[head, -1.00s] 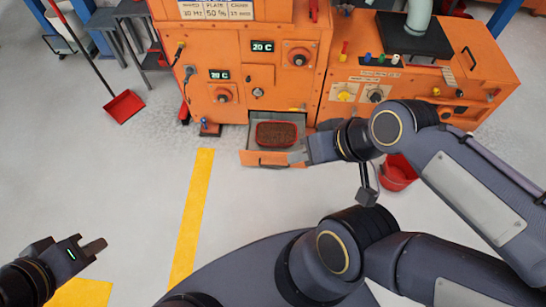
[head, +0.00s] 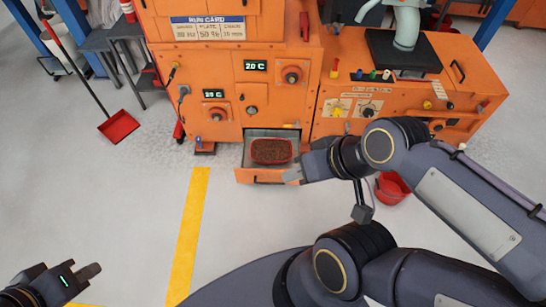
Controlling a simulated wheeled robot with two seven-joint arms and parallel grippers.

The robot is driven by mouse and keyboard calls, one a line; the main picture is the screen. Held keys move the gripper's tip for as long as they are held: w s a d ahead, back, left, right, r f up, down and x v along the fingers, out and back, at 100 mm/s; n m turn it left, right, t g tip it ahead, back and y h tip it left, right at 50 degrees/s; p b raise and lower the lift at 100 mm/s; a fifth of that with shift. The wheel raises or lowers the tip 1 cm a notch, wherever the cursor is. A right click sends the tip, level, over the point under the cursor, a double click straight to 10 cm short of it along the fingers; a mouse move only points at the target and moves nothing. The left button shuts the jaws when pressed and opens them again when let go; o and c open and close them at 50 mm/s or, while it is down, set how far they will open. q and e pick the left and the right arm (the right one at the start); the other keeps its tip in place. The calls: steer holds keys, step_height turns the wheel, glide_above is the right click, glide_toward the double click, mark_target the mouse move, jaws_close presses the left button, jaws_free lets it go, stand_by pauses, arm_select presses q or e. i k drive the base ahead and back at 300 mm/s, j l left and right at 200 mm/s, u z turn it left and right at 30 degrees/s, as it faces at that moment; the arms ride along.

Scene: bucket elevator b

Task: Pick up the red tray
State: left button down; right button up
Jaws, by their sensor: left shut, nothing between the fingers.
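The red tray (head: 271,151), filled with brown granular material, sits inside an open drawer (head: 262,176) low on the front of the orange machine. My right gripper (head: 293,175) is at the right side of the drawer, just right of the tray and apart from it as far as I can see. Whether its fingers are open or shut is too small to tell. My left gripper (head: 90,271) is shut and empty over the floor at the lower left, far from the tray.
The orange machine (head: 223,87) stands ahead, with a second orange unit (head: 345,103) at its right. A red bucket (head: 391,190) stands on the floor behind my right arm. A red dustpan (head: 119,127) lies at the left. Floor with a yellow stripe (head: 189,230) is clear before the drawer.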

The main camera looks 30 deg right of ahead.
mark_target(264, 151)
steer(key=i+l, duration=0.15)
steer(key=l, duration=0.35)
steer(key=i+l+u, duration=0.1)
steer(key=l, duration=0.4)
steer(key=i+l, duration=0.15)
steer(key=l, duration=0.35)
steer(key=i+l+u, duration=0.15)
steer(key=l, duration=0.35)
steer(key=i, duration=0.35)
